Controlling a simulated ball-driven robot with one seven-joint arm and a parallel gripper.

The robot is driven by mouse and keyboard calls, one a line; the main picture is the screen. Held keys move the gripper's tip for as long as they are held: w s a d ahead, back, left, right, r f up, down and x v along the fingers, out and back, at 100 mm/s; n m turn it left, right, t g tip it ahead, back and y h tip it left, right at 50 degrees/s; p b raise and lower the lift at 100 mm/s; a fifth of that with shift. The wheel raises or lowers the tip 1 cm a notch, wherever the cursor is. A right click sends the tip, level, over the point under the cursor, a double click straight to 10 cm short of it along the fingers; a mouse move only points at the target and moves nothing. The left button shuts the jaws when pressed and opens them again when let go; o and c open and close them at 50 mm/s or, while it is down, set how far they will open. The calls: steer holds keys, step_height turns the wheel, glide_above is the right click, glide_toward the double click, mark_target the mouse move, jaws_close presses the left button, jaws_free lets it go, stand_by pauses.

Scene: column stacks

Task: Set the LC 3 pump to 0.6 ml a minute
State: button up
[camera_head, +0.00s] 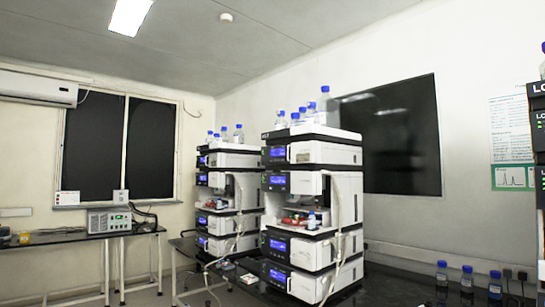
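Several column stacks stand in view. The nearest full stack (318,182) is in the middle, with white and black modules and blue displays. A second stack (230,190) stands behind it to the left. A third stack (540,140) is cut off by the right edge; a label beginning "LC" shows, but its number is cut off. The labels on the other two are too small to read surely. I cannot tell which stack is LC 3 or read any flow value. A lit display (277,152) shows on the middle stack's top module. My gripper is not in view.
Blue-capped bottles (325,104) stand on top of the stacks. More bottles (467,281) stand on the dark bench (405,288) at the lower right. A side table (75,237) with a grey instrument (109,222) is at the left. Tubes hang beside the middle stack.

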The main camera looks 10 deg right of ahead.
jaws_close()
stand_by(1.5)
